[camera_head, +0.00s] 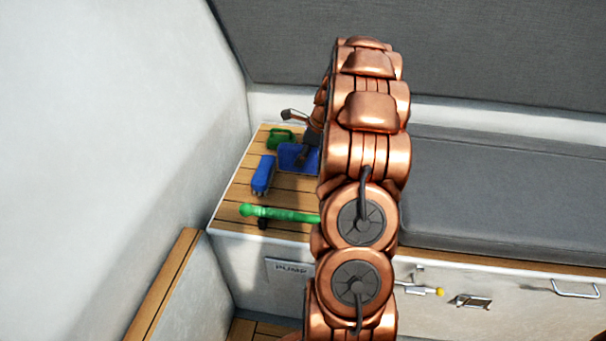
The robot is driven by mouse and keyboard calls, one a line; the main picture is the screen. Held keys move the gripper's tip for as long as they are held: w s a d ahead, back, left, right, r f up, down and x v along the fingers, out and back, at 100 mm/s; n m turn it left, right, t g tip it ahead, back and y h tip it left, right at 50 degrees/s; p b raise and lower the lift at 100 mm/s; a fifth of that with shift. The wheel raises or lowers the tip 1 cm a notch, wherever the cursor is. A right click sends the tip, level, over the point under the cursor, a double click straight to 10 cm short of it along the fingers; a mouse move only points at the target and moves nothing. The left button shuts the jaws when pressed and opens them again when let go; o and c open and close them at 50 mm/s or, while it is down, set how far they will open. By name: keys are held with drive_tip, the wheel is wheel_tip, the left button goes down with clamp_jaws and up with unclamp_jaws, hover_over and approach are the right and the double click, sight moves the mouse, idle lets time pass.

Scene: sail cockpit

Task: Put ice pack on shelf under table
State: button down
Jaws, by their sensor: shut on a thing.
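A flat blue slab, which looks like the ice pack (291,157), is at the back of the slatted wooden surface (228,211). My gripper (305,155) is at its right side and shut on it. My arm hides part of the gripper and the right side of the slab. I cannot tell whether the slab touches the wood or is held just above it. No shelf under a table can be made out in this view.
A second blue object (263,175), a green item (281,138) and a long green tool (278,214) lie close around the slab. A grey cushioned bench (490,200) is at right, with a handled front panel (520,300).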

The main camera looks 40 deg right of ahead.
sight(302, 172)
drive_tip(key=shift+f+b, duration=0.35)
drive_tip(key=shift+f, duration=2.85)
drive_tip(key=c, duration=0.8)
unclamp_jaws()
drive_tip(key=shift+f, duration=0.15)
drive_tip(key=shift+o, duration=0.2)
